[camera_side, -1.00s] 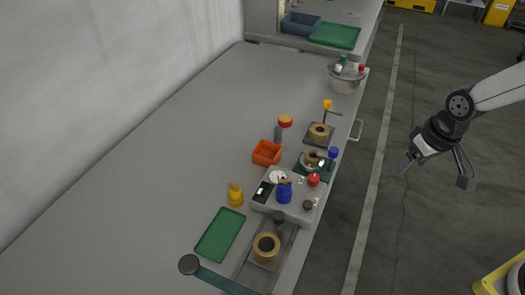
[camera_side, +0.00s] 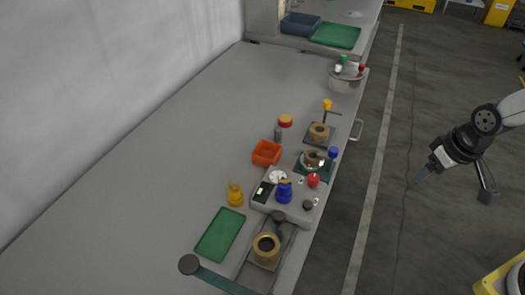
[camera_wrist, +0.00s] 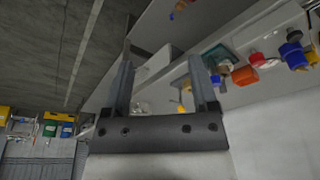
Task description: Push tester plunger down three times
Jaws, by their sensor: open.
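The grey tester box (camera_side: 256,208) with a small lit display (camera_side: 262,190) sits near the bench's right edge. A blue knobbed part (camera_side: 284,191), a red round knob (camera_side: 313,180) and a black knob (camera_side: 308,205) stand on it. I cannot tell for sure which is the plunger. My gripper (camera_side: 421,176) hangs over the floor, right of the bench and well apart from the tester. In the wrist view my gripper (camera_wrist: 162,82) shows two separated fingers with nothing between them.
A metal bowl (camera_side: 345,81) stands farther back. The bench's left side is bare.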

